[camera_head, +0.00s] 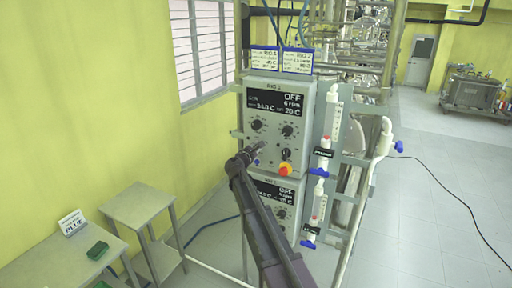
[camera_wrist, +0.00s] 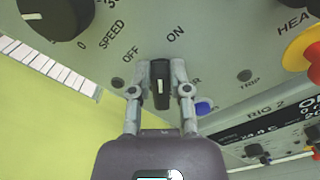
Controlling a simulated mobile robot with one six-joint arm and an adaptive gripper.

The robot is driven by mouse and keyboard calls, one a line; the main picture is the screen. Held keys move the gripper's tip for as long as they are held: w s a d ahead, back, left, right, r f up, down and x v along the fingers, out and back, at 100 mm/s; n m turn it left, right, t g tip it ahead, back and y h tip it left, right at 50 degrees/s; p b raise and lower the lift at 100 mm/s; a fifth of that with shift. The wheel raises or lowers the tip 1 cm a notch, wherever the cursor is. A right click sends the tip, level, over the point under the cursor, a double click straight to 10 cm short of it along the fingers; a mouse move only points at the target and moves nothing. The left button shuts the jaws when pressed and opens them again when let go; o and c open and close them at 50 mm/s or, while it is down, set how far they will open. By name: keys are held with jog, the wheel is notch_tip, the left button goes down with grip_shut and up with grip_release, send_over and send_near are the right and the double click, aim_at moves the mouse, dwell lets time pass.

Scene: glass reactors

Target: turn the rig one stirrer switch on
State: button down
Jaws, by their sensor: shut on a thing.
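The rig one control box (camera_head: 254,104) is the upper grey box in the head view; its display reads OFF, 6 rpm and 20 C. My gripper (camera_head: 259,149) is at the lower part of its front panel. In the wrist view, the stirrer switch (camera_wrist: 160,86), a small black knob with a white mark, sits between the fingertips of my gripper (camera_wrist: 160,68). The fingers are shut on it from both sides. The words OFF and ON are printed beyond it, to the left and right. My arm hides part of the panel in the head view.
The rig two box (camera_head: 287,188) is directly below. A red-yellow emergency button (camera_head: 285,169) is right of my gripper; it also shows in the wrist view (camera_wrist: 304,54). A large black speed dial (camera_wrist: 55,14) is at upper left. Glassware and tubing stand to the right.

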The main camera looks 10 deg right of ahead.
jog(key=shift+d+f+m, duration=0.1)
jog(key=shift+m, duration=0.85)
jog(key=shift+d+f+m, duration=0.1)
jog(key=shift+m, duration=0.85)
jog(key=c, duration=0.6)
grip_release()
jog(key=shift+w+f, duration=0.1)
jog(key=shift+s, duration=0.2)
jog(key=v, duration=1.1)
jog(key=shift+s+a, duration=0.25)
